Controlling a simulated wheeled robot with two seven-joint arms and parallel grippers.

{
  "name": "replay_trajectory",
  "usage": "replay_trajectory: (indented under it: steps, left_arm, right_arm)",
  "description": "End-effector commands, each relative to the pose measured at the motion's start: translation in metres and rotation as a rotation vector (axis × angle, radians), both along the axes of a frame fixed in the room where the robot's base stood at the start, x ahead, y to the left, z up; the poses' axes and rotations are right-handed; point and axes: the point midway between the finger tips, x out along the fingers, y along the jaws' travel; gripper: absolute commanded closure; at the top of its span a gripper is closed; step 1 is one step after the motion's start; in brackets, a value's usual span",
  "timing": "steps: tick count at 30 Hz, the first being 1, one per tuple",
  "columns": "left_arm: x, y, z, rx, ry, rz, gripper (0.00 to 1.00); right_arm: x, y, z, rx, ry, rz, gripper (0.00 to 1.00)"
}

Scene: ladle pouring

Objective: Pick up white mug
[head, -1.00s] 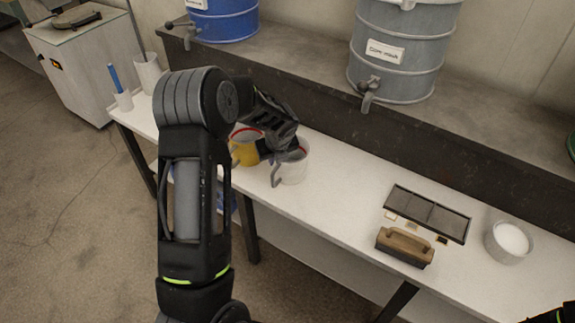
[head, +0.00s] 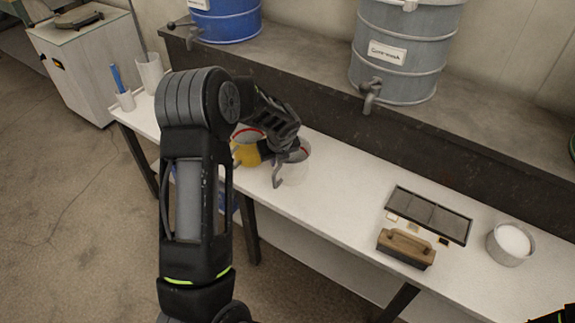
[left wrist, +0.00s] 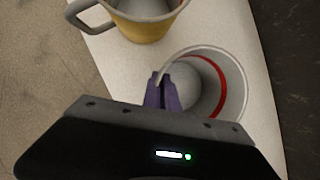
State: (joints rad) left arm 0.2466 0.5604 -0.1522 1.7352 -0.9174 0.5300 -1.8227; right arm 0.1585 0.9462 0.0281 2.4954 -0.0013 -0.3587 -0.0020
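The white mug (head: 296,172), with a red band inside its rim, stands on the white table in the head view, its handle toward the lower left. In the left wrist view I look down into the mug (left wrist: 236,92). My left gripper (left wrist: 163,90) points down at its near-left rim, with its purple fingers close together and the mug's wall between them. In the head view my left gripper (head: 284,150) hides part of the mug. The mug's base seems to be on or very near the table.
A yellow mug (head: 247,153) stands close on the left. A dark tray (head: 428,214), a brush with a wooden handle (head: 405,247) and a bowl of white stuff (head: 510,243) lie to the right. A grey drum with a tap (head: 405,55) stands on the shelf behind.

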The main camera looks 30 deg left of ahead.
Motion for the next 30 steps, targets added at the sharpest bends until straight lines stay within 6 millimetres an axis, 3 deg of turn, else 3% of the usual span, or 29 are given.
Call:
replay_trajectory:
  steps: [8, 21, 30]
  left_arm:
    - [0.000, 0.000, 0.010, 0.001, -0.001, 0.001, 1.00]
    - [0.001, 0.000, 0.087, 0.000, -0.003, 0.001, 1.00]
    - [0.000, 0.000, 0.101, -0.001, -0.002, -0.001, 1.00]
  right_arm:
    - [0.000, 0.000, 0.002, 0.000, 0.000, 0.000, 0.64]
    - [0.000, 0.000, 0.011, 0.000, 0.000, -0.001, 0.64]
    - [0.000, 0.000, 0.011, 0.000, 0.000, -0.001, 0.64]
